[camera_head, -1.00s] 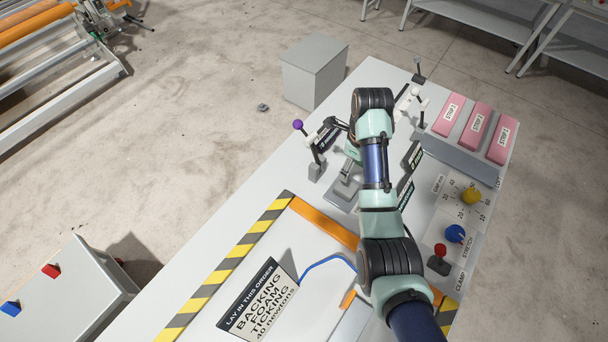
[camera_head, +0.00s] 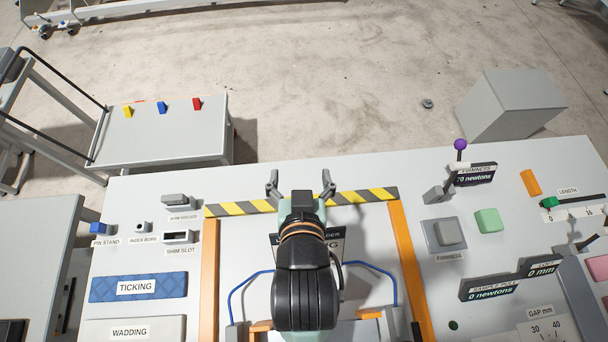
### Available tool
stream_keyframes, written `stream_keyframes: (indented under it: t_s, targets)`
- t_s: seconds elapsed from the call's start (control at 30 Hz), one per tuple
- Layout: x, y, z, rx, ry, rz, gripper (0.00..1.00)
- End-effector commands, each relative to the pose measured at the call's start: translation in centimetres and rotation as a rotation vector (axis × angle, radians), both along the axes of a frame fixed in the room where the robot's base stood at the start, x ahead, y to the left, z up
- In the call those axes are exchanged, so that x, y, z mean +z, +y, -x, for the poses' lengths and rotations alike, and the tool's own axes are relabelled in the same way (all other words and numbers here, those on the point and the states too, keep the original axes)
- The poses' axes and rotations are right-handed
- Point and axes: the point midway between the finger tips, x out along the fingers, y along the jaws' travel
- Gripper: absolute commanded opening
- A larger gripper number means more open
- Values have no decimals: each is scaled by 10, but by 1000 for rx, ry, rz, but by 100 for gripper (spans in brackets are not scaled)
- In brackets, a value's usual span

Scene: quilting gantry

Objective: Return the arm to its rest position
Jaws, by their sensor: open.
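My gripper (camera_head: 300,180) is open and empty. Its two fingers point away over the hazard-striped strip (camera_head: 245,209) at the far edge of the orange-railed bay. My arm reaches up from the bottom middle of the view, its black joint covering much of the bay and most of the order sign (camera_head: 334,233). How high the gripper is above the table I cannot tell.
The work table (camera_head: 400,165) has a purple-knobbed lever (camera_head: 460,145), a green block (camera_head: 487,220) and displays at right. A blue ticking slab (camera_head: 138,287), a wadding slab (camera_head: 134,331) and a shim slot (camera_head: 178,237) lie at left. A side table (camera_head: 165,142) holds coloured blocks.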

Motion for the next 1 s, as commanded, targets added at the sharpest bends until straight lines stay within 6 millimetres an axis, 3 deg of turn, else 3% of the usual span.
stream_keyframes:
  t_s: [0.33,0.43,0.57,0.83,0.9,1.0]
  targets:
    - [7,5,4,30,-18,36,86]
    - [24,5,4,29,-18,36,86]
    - [71,4,4,27,-17,34,86]
    - [207,3,4,21,-17,31,86]
    - [229,3,4,20,-17,31,86]
    - [240,3,4,19,-17,30,86]
